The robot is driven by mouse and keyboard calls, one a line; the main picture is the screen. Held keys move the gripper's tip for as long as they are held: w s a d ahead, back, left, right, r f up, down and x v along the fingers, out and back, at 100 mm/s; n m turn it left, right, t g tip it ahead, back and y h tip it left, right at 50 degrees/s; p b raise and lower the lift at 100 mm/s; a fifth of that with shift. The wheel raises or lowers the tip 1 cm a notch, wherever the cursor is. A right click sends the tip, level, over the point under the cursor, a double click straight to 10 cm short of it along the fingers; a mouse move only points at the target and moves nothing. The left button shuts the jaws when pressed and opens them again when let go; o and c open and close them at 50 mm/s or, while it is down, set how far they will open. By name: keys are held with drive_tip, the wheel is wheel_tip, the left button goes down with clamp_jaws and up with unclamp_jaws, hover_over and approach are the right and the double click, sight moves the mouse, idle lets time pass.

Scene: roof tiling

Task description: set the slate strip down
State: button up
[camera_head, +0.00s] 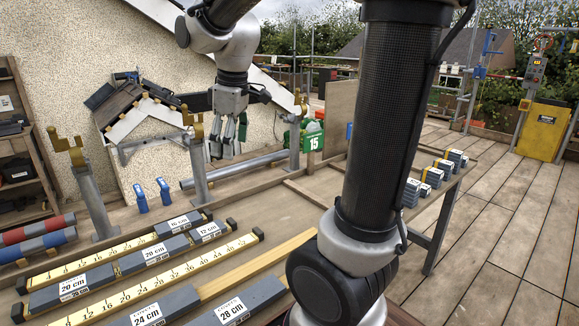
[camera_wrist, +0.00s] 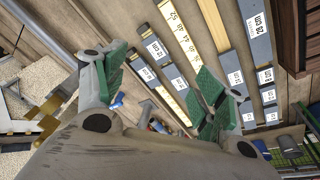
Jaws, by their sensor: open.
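My gripper (camera_head: 228,150) hangs open and empty to the right of the small model roof (camera_head: 115,128), above a long grey pipe. In the wrist view its green-padded fingers (camera_wrist: 160,80) stand wide apart with nothing between them. Dark strips lie on the model roof, one (camera_head: 100,97) near its left slope. I cannot tell which strip the task means.
Yellow rulers (camera_head: 190,262) lie between the strips. Posts with brass cradles (camera_head: 197,165) rise behind the bench, close to my gripper. Two blue objects (camera_head: 140,198) stand on the bench's far side. A green box (camera_head: 311,138) and small blocks (camera_head: 435,178) are to the right.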

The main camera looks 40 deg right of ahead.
drive_tip(key=s+d+f+m+t, duration=0.1)
drive_tip(key=s+m, duration=0.3)
drive_tip(key=s, duration=0.5)
drive_tip(key=s+d+m, duration=0.3)
drive_tip(key=s+m, duration=0.1)
drive_tip(key=s, duration=0.4)
drive_tip(key=shift+s+f+t, duration=0.35)
drive_tip(key=shift+t, duration=0.05)
